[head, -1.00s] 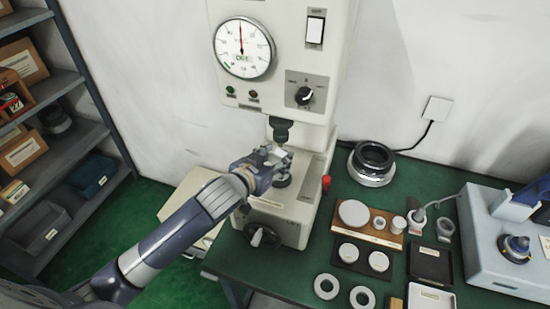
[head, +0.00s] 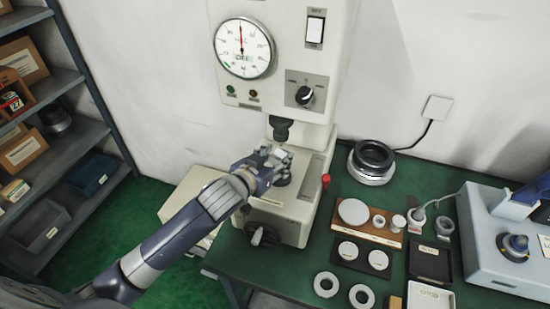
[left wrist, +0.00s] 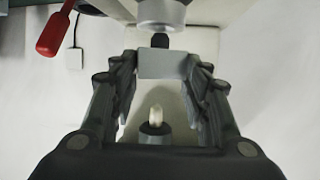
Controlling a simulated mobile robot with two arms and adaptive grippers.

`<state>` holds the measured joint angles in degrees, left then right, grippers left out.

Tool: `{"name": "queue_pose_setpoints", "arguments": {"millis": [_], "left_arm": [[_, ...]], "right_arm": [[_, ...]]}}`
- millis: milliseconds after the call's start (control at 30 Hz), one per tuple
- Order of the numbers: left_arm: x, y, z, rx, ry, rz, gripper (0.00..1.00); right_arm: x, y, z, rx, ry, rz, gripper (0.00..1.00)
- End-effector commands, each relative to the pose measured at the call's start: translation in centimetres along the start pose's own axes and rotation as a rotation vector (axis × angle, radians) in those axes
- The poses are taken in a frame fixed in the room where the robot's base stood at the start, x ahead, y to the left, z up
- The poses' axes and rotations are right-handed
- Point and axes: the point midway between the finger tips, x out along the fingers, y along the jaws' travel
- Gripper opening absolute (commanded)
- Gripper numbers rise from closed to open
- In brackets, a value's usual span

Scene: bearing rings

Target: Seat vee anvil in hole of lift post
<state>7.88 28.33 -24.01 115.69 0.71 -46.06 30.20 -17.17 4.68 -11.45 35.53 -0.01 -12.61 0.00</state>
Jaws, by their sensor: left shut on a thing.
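My left gripper (head: 275,162) is at the hardness tester, between the dark indenter holder (head: 281,130) and the lift post (head: 284,181). The left wrist view is upside down. There the left gripper (left wrist: 165,66) is shut on the vee anvil (left wrist: 165,64), a grey block with a short dark stem. The stem points at the silver lift post (left wrist: 160,12), close to it; I cannot tell whether it touches. The hole is hidden. The pale indenter tip (left wrist: 156,114) is on the anvil's other side, clear of it. My right gripper is not in view.
The tester's dial head (head: 244,48) rises above the gripper, with its handwheel (head: 262,235) below. A red lever knob (head: 326,181) is close on the right. The green bench (head: 310,262) farther right holds discs, rings and trays.

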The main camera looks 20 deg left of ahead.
Motion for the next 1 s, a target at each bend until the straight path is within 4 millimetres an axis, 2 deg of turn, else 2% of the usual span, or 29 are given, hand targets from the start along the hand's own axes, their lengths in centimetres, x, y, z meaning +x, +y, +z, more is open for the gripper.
{"name": "queue_pose_setpoints", "arguments": {"millis": [867,900,967,1000], "left_arm": [[0.8,0.0,1.9,0.000,0.004,0.000,0.00],[0.8,0.0,1.8,0.000,0.004,0.000,0.50],[0.8,0.0,1.8,0.000,0.004,0.000,0.63],[0.8,0.0,1.8,0.000,0.003,0.000,0.66]], "right_arm": [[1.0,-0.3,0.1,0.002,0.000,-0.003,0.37],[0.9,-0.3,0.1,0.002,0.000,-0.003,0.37],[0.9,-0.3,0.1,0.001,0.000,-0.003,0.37],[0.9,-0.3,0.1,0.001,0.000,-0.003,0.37]]}}
